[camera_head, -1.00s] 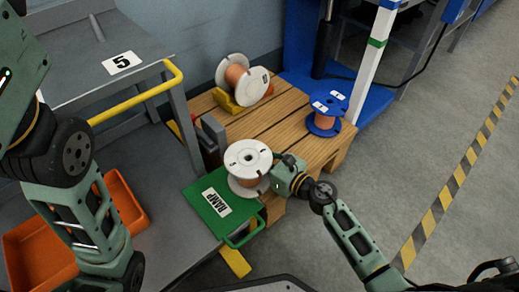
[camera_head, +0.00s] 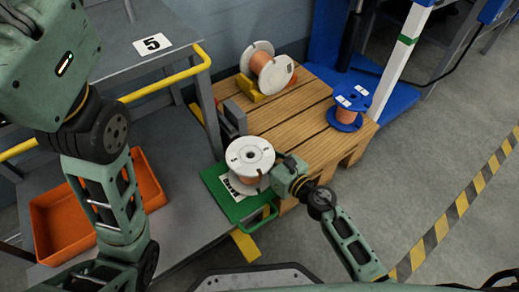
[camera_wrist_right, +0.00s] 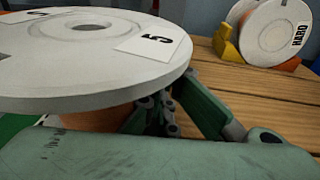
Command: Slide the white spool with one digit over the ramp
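The white spool (camera_head: 236,150) with orange winding stands upright over the green ramp (camera_head: 214,180) and partly covers its label. In the right wrist view the spool's top flange (camera_wrist_right: 40,72) fills the upper left, with a label reading 5 and part of another. My right gripper (camera_head: 277,175) is at the spool's right side, below the top flange.
Another white spool (camera_head: 264,54), labelled HARD in the wrist view, lies on its side in a yellow cradle (camera_head: 250,90). A blue spool (camera_head: 352,92) stands on the wooden pallet (camera_head: 290,112). An orange bin (camera_head: 50,225) and yellow rail (camera_head: 160,86) are at left.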

